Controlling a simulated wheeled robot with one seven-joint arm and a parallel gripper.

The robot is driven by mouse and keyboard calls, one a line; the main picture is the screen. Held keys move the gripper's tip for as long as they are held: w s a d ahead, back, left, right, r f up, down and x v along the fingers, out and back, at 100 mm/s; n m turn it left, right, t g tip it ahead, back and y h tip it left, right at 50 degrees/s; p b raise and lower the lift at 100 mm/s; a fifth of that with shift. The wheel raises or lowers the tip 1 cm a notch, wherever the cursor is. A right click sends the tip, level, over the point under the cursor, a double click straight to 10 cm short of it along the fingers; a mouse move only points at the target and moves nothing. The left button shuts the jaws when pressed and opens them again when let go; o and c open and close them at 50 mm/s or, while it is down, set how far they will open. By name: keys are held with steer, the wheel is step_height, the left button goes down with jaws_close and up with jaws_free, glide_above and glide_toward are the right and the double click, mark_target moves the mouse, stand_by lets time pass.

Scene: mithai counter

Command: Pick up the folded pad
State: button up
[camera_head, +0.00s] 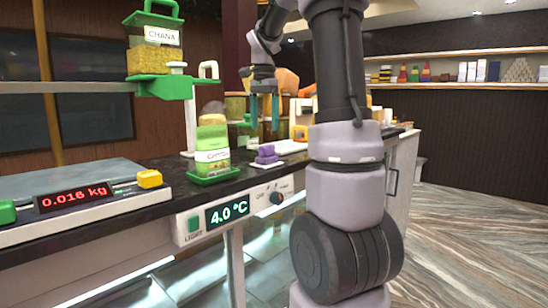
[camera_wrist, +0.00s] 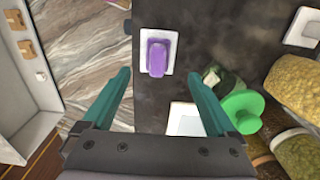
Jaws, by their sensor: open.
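The folded pad is a purple folded piece (camera_head: 266,153) lying on a small white square base on the dark counter in the head view. In the wrist view the purple pad (camera_wrist: 159,52) lies on its white base (camera_wrist: 146,70) near the top centre, beyond and between the fingertips. My gripper (camera_head: 264,112) hangs above the counter in the head view, fingers pointing down, above the pad and apart from it. In the wrist view my gripper's two teal fingers (camera_wrist: 160,85) are spread wide with nothing between them.
A green-lidded jar (camera_wrist: 240,108) and jars of yellow food (camera_wrist: 296,82) stand right of the fingers in the wrist view. A white square (camera_wrist: 186,119) lies nearer. In the head view, a labelled container (camera_head: 212,150) stands left of the pad, with a scale (camera_head: 75,196) further left.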

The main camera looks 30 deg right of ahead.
mark_target(267, 145)
steer(key=f, duration=0.9)
steer(key=shift+s+d+f, duration=0.1)
steer(key=shift+d, duration=0.25)
steer(key=c, duration=1.4)
steer(key=shift+r, duration=5.05)
steer(key=shift+c, duration=0.2)
